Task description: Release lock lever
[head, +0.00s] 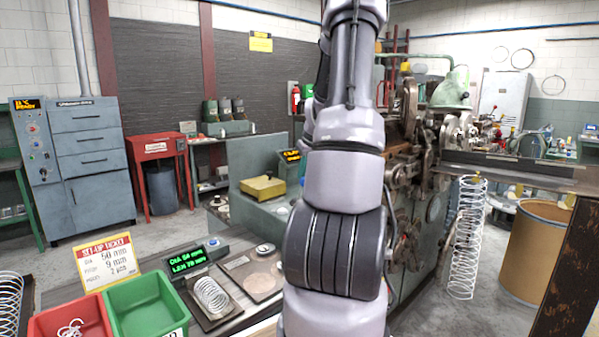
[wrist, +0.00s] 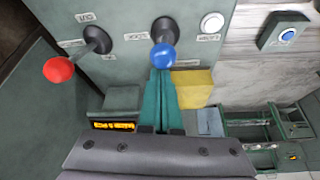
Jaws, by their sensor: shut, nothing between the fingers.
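In the wrist view a lever with a blue ball knob (wrist: 163,56) stands out from a grey-green machine panel (wrist: 125,72). The small label beside it is upside down and seems to read LOCK. A second lever with a red knob (wrist: 59,69) is to its left, by a label that seems to read CUT. My gripper (wrist: 162,74) has its teal fingers shut together and empty, with their tips right at the blue knob. I cannot tell whether they touch it. In the head view my arm hides the gripper and these levers.
A yellow block (wrist: 195,88) is beside my fingers. In the head view the coiling machine (head: 428,180) stands behind my arm, with a hanging spring (head: 466,240) and a drum (head: 538,250) at right.

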